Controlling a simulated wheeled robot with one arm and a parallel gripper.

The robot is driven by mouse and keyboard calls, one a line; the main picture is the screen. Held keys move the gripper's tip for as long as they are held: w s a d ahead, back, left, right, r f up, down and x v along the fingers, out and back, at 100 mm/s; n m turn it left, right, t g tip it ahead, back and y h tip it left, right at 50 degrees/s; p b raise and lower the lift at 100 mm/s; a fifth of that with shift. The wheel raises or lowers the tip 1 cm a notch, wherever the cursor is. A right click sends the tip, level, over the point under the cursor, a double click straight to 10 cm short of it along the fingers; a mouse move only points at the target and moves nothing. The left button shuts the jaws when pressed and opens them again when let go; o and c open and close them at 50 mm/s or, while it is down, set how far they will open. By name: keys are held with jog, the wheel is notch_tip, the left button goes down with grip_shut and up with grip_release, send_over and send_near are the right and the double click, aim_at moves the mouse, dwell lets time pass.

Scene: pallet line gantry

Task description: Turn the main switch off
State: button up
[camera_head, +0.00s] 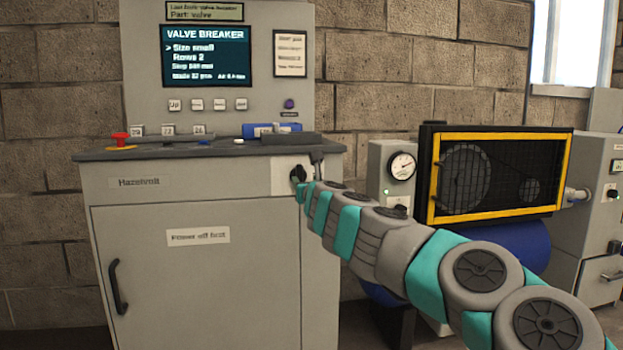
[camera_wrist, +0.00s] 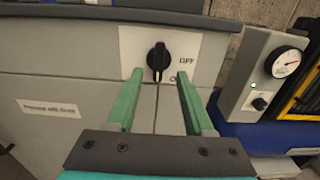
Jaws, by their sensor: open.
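The main switch is a black rotary knob (camera_wrist: 158,57) on a pale plate (camera_wrist: 138,40) marked "OFF" to the knob's right, with a partly hidden second label below it. In the wrist view the knob points roughly upright. In the head view the knob (camera_head: 298,174) sits at the upper right of the cabinet front, partly hidden by my arm. My gripper (camera_wrist: 158,105) is open, its two green fingers reaching toward the plate, one on each side below the knob. The knob lies between the lines of the fingers. I cannot tell whether either finger touches the plate.
The grey cabinet (camera_head: 200,270) carries a screen (camera_head: 205,55), several buttons and a red stop button (camera_head: 120,139). Its worktop edge (camera_head: 215,150) juts out above the switch. At right stand a gauge box (camera_head: 392,170) and a yellow-framed belt guard (camera_head: 500,133).

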aim_at(300, 175)
jog(key=shift+p+x, duration=1.55)
jog(key=shift+x, duration=2.25)
jog(key=shift+a, duration=0.1)
grip_shut()
